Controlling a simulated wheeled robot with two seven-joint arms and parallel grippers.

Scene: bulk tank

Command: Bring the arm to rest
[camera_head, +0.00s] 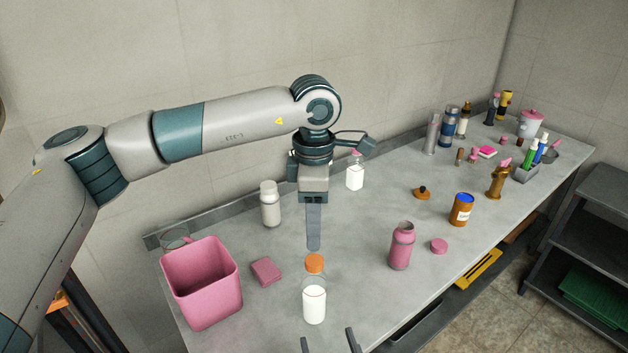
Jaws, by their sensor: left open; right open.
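My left arm (180,135) reaches in from the left over the worktop (355,240). Its gripper (313,248) points straight down, open and seen edge-on, with nothing visible held. Its fingertips appear just above an orange cap (315,263) in the picture; I cannot tell the gap. A clear bottle of white liquid (314,305) stands in front of the cap. Only the fingertips of my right gripper (328,343) show at the bottom edge, apart and empty, in front of that bottle.
A pink bin (203,285), pink sponge (266,272) and white bottle (270,205) stand left. A small milk bottle (355,176) is behind my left gripper. A pink bottle (401,247), its apparent lid (439,246) and an orange jar (461,210) are right. Several bottles crowd the far end.

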